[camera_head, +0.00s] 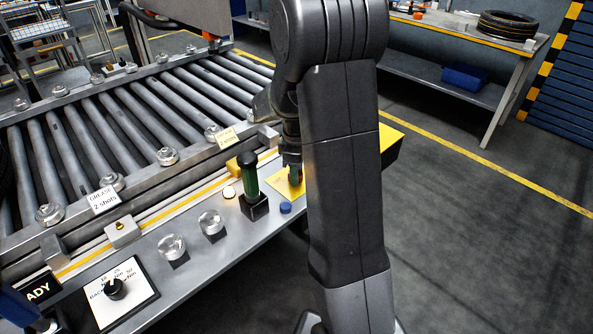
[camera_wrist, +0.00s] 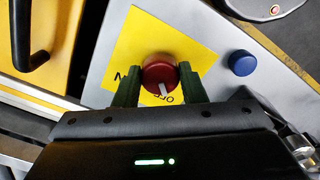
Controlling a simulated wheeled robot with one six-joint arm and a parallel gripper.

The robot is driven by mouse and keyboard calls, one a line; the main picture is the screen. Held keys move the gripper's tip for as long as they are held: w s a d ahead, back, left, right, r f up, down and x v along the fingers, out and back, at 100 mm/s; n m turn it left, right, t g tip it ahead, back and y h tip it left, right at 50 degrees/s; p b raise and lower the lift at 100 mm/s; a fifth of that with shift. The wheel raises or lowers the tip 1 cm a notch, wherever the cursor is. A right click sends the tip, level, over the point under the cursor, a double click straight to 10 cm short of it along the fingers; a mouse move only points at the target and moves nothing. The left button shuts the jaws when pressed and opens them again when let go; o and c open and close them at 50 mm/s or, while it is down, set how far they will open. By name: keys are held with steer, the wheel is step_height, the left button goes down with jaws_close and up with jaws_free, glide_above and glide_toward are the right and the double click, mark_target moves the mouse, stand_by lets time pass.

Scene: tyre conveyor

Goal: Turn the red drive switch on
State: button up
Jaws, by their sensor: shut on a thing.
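The red drive switch (camera_wrist: 158,75) is a round knob with a white pointer mark, set on a yellow plate (camera_wrist: 136,42) with black lettering. In the wrist view, "OFF" shows on the plate near the pointer, and the other lettering is partly hidden by a finger. My gripper (camera_wrist: 158,86) has one green finger on each side of the knob and is shut on it. In the head view, my arm hides the knob, and the yellow plate (camera_head: 283,184) shows at the panel's far end beside my gripper (camera_head: 295,178).
A blue button (camera_wrist: 242,62) sits right of the yellow plate. A green cylinder in a black holder (camera_head: 249,180) stands left of my gripper in the head view. Clear round knobs (camera_head: 211,222) and a selector dial (camera_head: 115,289) lie along the panel. The roller conveyor (camera_head: 130,125) runs behind.

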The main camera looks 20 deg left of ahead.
steer(key=m+p, duration=0.1)
steer(key=m, duration=0.3)
steer(key=shift+r, duration=0.1)
steer(key=m, duration=0.5)
steer(key=shift+s, duration=0.15)
steer(key=m+p, duration=0.1)
steer(key=m, duration=0.3)
steer(key=shift+a+m, duration=0.1)
steer(key=shift+m, duration=2.3)
steer(key=o, duration=1)
step_height(320, 180, up, 14)
steer(key=shift+f+p, duration=0.15)
steer(key=shift+p, duration=0.35)
